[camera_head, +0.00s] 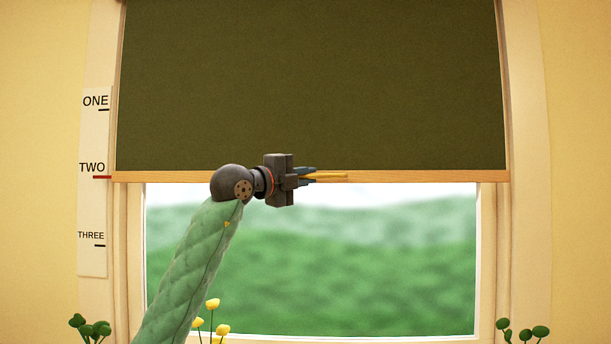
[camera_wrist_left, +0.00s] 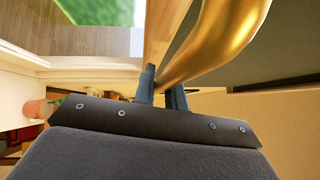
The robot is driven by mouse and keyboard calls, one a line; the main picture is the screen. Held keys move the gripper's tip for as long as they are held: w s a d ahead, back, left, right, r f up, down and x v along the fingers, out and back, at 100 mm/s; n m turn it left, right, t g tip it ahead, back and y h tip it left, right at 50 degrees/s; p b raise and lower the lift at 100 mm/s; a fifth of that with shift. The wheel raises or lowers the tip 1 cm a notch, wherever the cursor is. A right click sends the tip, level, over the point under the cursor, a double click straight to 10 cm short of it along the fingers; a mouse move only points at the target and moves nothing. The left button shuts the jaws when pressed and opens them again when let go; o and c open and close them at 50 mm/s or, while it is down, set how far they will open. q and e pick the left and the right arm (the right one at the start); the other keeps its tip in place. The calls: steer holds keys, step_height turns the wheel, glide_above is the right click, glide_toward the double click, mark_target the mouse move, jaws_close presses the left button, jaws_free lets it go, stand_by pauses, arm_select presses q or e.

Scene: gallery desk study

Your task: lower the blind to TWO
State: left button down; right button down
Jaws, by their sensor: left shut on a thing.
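The dark green blind (camera_head: 310,85) hangs over the upper part of the window, with a wooden bottom bar (camera_head: 430,176). The bar is roughly level with the red mark by TWO on the white scale (camera_head: 93,205) at the left. A brass handle (camera_head: 330,176) sits at the bar's middle. My left gripper (camera_head: 308,177) is shut on the handle; in the left wrist view the brass handle (camera_wrist_left: 215,40) passes between its fingers (camera_wrist_left: 162,82). The fingers hide part of the handle. My right gripper is not in view.
The window glass (camera_head: 310,265) below the bar shows blurred green hills. Yellow flowers (camera_head: 213,304) and green plants (camera_head: 90,328) stand low at the left, with another plant (camera_head: 522,333) at the lower right.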

arm_select(q)
steer(key=c, duration=1.5)
jaws_free()
steer(key=shift+o, duration=0.2)
